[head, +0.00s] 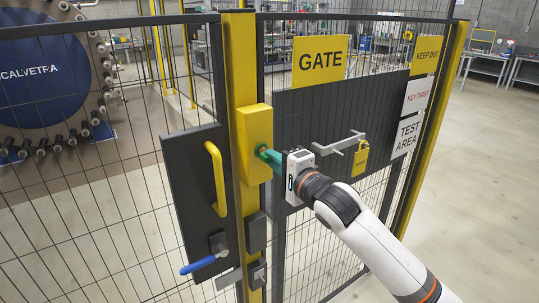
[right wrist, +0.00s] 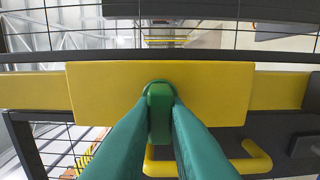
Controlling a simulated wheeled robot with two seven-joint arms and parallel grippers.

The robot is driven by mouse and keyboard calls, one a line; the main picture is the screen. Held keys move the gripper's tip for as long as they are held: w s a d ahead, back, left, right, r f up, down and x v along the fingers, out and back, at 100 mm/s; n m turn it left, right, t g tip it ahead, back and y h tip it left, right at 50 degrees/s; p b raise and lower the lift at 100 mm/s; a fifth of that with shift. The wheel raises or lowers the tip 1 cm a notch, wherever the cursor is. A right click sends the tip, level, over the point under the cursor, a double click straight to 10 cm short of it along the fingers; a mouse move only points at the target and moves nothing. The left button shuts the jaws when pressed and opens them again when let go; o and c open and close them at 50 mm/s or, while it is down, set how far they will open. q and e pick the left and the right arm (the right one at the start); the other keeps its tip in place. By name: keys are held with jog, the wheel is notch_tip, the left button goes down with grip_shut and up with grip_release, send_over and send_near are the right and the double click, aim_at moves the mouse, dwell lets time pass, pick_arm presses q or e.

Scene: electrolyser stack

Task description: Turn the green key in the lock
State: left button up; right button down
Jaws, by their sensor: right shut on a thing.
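The yellow lock box (head: 254,135) is fixed to the yellow gate post; it also fills the middle of the right wrist view (right wrist: 100,95). The green key (right wrist: 159,103) stands at the middle of the box face, its bow towards me. My right gripper (head: 268,156) comes in from the right, its teal fingers reaching to the box. In the right wrist view the fingers (right wrist: 160,118) are shut on the key's bow, one on each side. The key's shaft and the keyhole are hidden behind the bow. My left gripper is not in view.
A yellow handle (head: 216,180) and a blue lever (head: 198,266) sit on the dark panel left of the post. A grey latch bar (head: 338,143) with a hanging yellow tag (head: 360,159) is on the gate at right. Mesh fence surrounds the post; the floor at right is clear.

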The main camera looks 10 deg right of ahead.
jog(key=m+p, duration=0.2)
jog(key=m, duration=0.1)
dwell(0.4)
jog(key=shift+m, duration=0.3)
